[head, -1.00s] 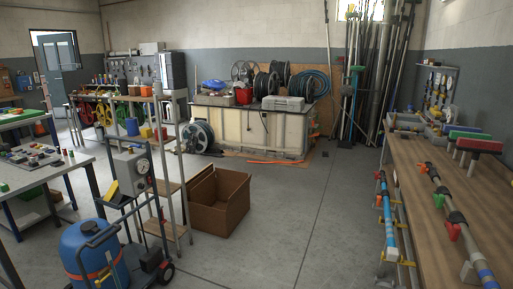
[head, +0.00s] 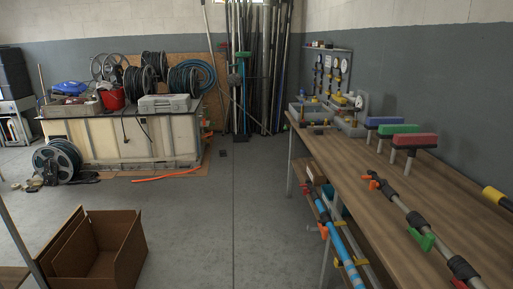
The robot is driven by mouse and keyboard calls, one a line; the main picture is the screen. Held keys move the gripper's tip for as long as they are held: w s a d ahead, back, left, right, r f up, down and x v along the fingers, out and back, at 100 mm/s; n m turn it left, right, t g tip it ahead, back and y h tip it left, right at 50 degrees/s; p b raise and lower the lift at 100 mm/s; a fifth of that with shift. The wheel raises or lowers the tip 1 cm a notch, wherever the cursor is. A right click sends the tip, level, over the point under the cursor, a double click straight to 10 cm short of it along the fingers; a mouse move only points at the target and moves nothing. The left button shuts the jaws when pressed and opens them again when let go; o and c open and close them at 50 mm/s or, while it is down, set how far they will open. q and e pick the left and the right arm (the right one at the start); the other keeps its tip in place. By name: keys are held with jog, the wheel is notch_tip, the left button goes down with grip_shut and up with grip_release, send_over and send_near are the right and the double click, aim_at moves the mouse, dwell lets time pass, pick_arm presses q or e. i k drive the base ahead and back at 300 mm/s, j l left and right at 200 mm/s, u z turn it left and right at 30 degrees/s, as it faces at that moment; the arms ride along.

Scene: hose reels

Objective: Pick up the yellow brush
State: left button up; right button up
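No thing that I can clearly tell as the yellow brush is in view. Three brush heads stand in a row on the wooden workbench (head: 385,190) at the right: a blue brush (head: 385,121), a green brush (head: 398,129) and a red brush (head: 415,141). A yellow piece with a black end (head: 496,197) is cut off by the right edge of the head view; I cannot tell whether it is a brush. Neither of my grippers is in view.
Poles with coloured fittings (head: 400,205) lie along the bench. An open brown box (head: 125,250) is on the floor at the lower left. A crate-like table (head: 160,140) holds hose reels and a red bucket (head: 113,98). The floor (head: 240,210) between is clear.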

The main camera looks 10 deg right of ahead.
aim_at(338, 98)
jog(key=i+u, duration=0.1)
jog(key=i, duration=0.95)
jog(key=i+l, duration=0.1)
jog(key=i, duration=0.95)
jog(key=i+z, duration=0.1)
jog(key=i, duration=2.15)
